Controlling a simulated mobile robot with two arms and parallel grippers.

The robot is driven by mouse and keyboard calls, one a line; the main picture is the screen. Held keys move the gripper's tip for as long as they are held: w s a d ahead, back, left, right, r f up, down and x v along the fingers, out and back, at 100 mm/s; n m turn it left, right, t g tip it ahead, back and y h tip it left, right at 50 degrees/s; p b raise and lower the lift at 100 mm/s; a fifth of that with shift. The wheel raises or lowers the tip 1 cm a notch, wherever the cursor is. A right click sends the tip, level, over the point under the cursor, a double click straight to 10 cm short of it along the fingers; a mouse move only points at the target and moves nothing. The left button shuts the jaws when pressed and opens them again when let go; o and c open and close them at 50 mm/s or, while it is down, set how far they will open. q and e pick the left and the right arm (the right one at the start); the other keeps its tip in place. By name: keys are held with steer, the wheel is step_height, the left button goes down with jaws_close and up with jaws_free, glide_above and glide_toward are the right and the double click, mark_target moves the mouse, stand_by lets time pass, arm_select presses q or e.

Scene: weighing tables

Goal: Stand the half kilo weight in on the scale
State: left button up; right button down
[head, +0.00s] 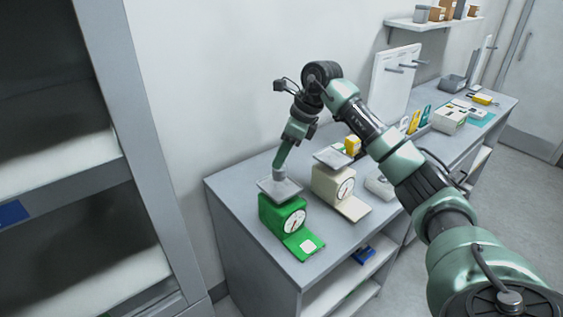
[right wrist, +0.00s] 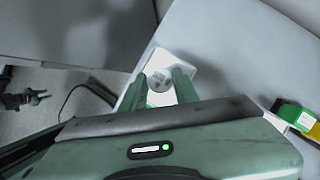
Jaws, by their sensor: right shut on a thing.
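The grey cylindrical weight (head: 279,174) is held upright by my right gripper (head: 282,162) over the square metal pan (head: 290,190) of the green scale (head: 272,214). I cannot tell whether its base touches the pan. In the right wrist view the weight's round top (right wrist: 160,80) shows between the two green fingers, with the pan (right wrist: 206,78) around and behind it. The green scale's dial faces the front; its reading is too small to tell. A small dark part with green tips (right wrist: 36,97), probably my left gripper, shows in the right wrist view.
A cream scale (head: 328,187) with its own raised pan stands close to the right of the green one. A white, low device (head: 379,186) sits further right. The grey table (head: 232,196) is bare left of the green scale. A shelf unit (head: 150,150) stands at left.

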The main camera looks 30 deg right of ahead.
steer(key=shift+f+p, duration=0.3)
steer(key=shift+f, duration=1.15)
steer(key=c, duration=1.1)
jaws_free()
steer(key=shift+f, duration=0.1)
steer(key=shift+o, duration=0.2)
steer(key=b+v, duration=0.2)
steer(key=v, duration=1)
steer(key=shift+b, duration=0.35)
